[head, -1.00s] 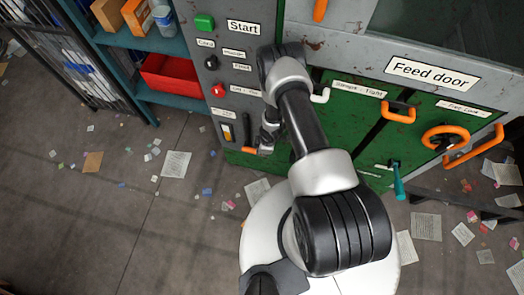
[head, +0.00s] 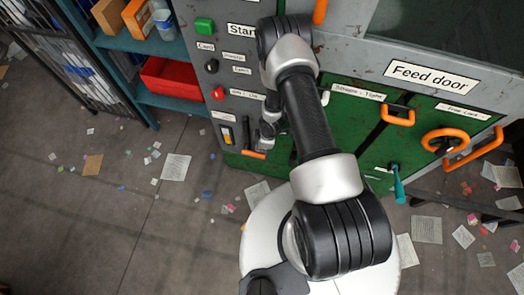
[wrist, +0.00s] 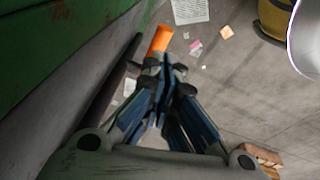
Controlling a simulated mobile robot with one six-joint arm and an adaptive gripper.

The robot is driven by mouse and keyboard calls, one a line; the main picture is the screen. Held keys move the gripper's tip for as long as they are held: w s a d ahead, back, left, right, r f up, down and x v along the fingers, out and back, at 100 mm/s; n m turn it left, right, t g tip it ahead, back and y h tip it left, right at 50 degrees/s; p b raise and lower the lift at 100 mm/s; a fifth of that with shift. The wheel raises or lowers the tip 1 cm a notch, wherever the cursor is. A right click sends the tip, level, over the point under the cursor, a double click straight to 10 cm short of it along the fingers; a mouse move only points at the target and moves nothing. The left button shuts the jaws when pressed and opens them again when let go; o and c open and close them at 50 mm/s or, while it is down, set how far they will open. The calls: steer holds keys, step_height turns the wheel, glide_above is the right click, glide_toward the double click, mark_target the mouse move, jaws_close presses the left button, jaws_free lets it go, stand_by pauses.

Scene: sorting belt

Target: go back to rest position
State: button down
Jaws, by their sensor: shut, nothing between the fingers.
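My gripper (wrist: 165,68) points down in the wrist view, with its fingers drawn together and nothing between them. An orange handle (wrist: 160,40) shows just beyond the fingertips; I cannot tell whether they touch. In the head view my gripper (head: 268,132) is small and partly hidden behind my arm, in front of the machine's control panel (head: 210,72). My arm is raised and bent, reaching toward the machine.
The green-and-grey machine front (head: 345,110) stands close to the arm, with orange handles (head: 398,116) and a teal lever (head: 397,185) jutting out. A shelf with a red bin (head: 170,78) stands at left. Paper scraps (head: 175,167) litter the open floor.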

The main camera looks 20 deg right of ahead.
step_height(320, 180, up, 2)
steer(key=shift+r, duration=0.1)
steer(key=shift+s, duration=0.15)
stand_by(0.5)
